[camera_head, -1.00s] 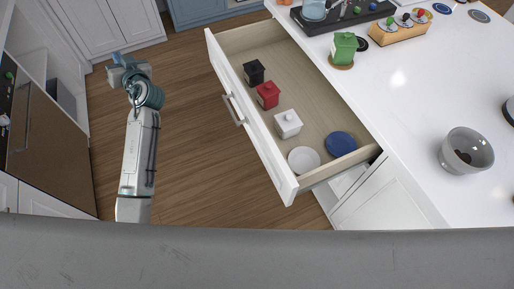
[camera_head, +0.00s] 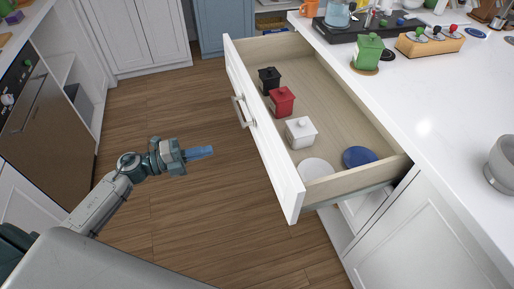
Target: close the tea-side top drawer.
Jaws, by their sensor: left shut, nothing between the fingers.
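The open drawer (camera_head: 262,133) is pulled well out from under the white counter, its white front facing left with a metal bar handle (camera_head: 241,112). Inside it stand a black canister (camera_head: 269,80), a red canister (camera_head: 282,101) and a white canister (camera_head: 300,132), with a white dish (camera_head: 315,169) and a blue dish (camera_head: 359,156) at the near end. My left gripper (camera_head: 207,152) is shut and empty. It is over the floor to the left of the drawer front, pointing right, apart from the drawer. My right gripper is not in view.
The white counter (camera_head: 432,127) on the right carries a green canister (camera_head: 368,51), a dark tray, a wooden rack (camera_head: 430,42) and a grey bowl (camera_head: 502,165). Wood floor (camera_head: 190,215) lies clear left of the drawer. Cabinets and an oven line the left.

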